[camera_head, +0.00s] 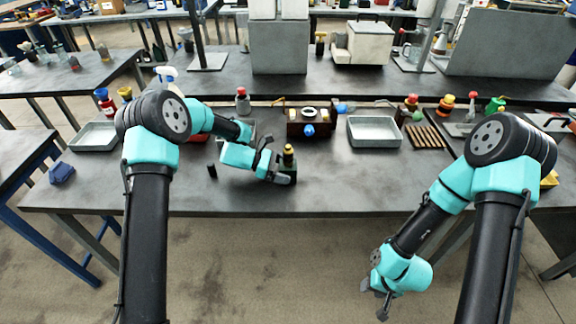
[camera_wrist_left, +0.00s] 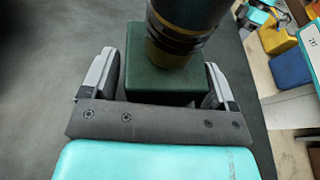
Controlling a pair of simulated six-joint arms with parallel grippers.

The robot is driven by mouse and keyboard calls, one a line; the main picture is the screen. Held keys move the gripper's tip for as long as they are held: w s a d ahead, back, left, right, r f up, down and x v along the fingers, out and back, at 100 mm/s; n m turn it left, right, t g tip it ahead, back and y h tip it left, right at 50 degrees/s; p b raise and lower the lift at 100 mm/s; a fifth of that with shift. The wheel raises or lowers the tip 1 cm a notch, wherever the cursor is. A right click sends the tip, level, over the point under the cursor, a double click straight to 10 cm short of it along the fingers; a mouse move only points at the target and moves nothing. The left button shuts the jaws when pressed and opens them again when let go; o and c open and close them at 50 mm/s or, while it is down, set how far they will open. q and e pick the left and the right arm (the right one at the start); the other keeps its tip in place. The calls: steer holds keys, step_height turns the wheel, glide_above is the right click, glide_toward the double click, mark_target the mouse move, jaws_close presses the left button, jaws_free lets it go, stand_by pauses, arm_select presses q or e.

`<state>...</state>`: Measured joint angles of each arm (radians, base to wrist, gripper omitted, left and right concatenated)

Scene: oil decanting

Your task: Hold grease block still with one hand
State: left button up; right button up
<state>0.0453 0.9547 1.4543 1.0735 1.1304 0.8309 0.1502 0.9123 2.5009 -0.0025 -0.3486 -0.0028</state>
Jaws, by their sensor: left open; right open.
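A dark green block (camera_head: 292,166) stands on the table near the middle, and it also shows in the left wrist view (camera_wrist_left: 130,75). A dark bottle-like piece with a yellowish band (camera_head: 288,153) sits on top of it; in the left wrist view this dark round piece (camera_wrist_left: 185,25) hides part of the block's top. My left gripper (camera_head: 277,170) is open, with one finger on each side of the block. I cannot tell whether the fingers touch it. My right gripper (camera_head: 381,294) is open and empty, hanging low in front of the table's front edge, away from the block.
A small black cylinder (camera_head: 212,171) stands left of my left gripper. Behind are a brown box with a blue knob (camera_head: 309,130), a grey tray (camera_head: 374,144) and a slatted wooden rack (camera_head: 425,136). Another tray (camera_head: 93,148) is at the left. The table right of the block is clear.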

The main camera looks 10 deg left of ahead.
arm_select(q)
steer(key=shift+c, duration=0.5)
steer(key=c, duration=0.5)
steer(key=shift+o, duration=0.2)
arm_select(e)
steer(key=o, duration=0.4)
